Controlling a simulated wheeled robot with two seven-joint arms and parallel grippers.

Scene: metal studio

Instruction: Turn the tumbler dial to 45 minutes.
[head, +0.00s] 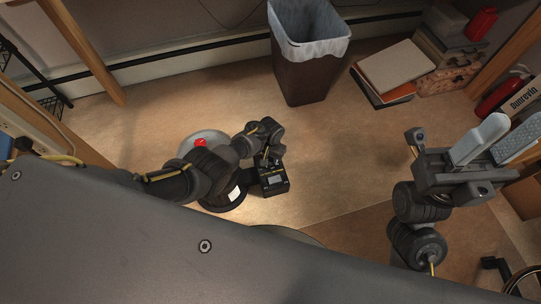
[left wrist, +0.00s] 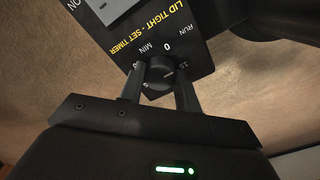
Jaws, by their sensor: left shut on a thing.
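The tumbler's black control box (head: 274,184) stands on the floor in the head view, beside the dark round drum (head: 228,197). In the left wrist view its panel (left wrist: 165,38) carries yellow lettering, "LID TIGHT - SET TIMER", with RUN, MIN, 0 and 15 readable. The black dial (left wrist: 160,70) sits between the fingers of my left gripper (left wrist: 160,84), which is shut on it. The fingers hide some scale numbers, and I cannot tell the dial's exact setting. In the head view my left gripper (head: 268,160) reaches the box from above. My right gripper (head: 496,140) is open and empty.
A grey round thing with a red part (head: 200,143) is partly behind my left arm. A lined waste bin (head: 312,75) stands at the back. Books and boxes (head: 395,70) and a fire extinguisher (head: 500,95) are at right. The middle floor is clear.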

